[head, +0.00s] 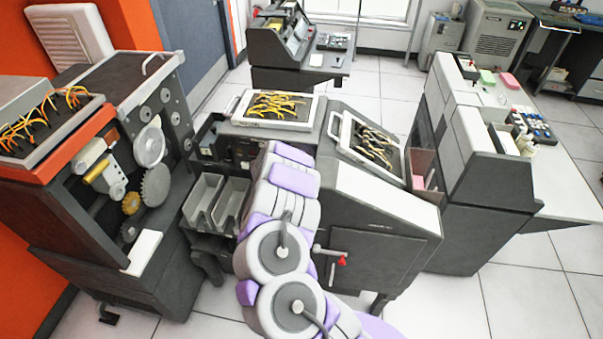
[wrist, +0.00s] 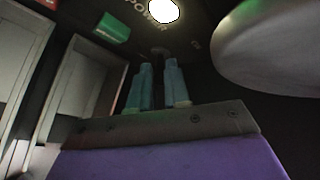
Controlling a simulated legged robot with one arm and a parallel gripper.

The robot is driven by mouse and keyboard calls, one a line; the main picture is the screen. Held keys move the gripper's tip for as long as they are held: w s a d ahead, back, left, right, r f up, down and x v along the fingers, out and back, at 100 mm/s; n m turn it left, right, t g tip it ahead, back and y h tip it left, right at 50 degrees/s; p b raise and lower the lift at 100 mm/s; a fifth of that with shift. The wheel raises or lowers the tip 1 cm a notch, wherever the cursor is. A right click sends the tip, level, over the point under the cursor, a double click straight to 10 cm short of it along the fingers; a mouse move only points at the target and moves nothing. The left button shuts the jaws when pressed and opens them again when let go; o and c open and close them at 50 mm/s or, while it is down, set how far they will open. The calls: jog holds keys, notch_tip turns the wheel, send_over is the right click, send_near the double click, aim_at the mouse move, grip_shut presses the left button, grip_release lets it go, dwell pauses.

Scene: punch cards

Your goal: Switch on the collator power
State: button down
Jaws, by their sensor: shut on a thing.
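The collator (head: 385,255) is the dark grey machine in the middle of the head view, with my arm reaching against its left part. My gripper shows only in the wrist view (wrist: 159,68); in the head view my own arm hides it. Its two teal fingers are close together on a small dark switch (wrist: 160,51) on a dark panel. The switch is mostly hidden, so its position cannot be told. Above it are the word POWER and a bright white lamp (wrist: 163,10), which is lit. A green piece (wrist: 114,27) sits to the left.
A pale rounded body (wrist: 268,45) is close at the right of the wrist view. Empty grey card trays (head: 203,198) are left of my arm. A machine with exposed gears (head: 155,187) stands further left, another cabinet (head: 478,205) right. Tiled floor is free at front right.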

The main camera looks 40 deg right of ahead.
jog(key=shift+d+r, duration=0.1)
dwell(0.6)
jog(key=c, duration=1.1)
grip_release()
jog(key=shift+d, duration=0.1)
jog(key=p+v, duration=0.1)
jog(key=v, duration=1.6)
jog(key=shift+w+a, duration=0.1)
jog(key=shift+a, duration=0.1)
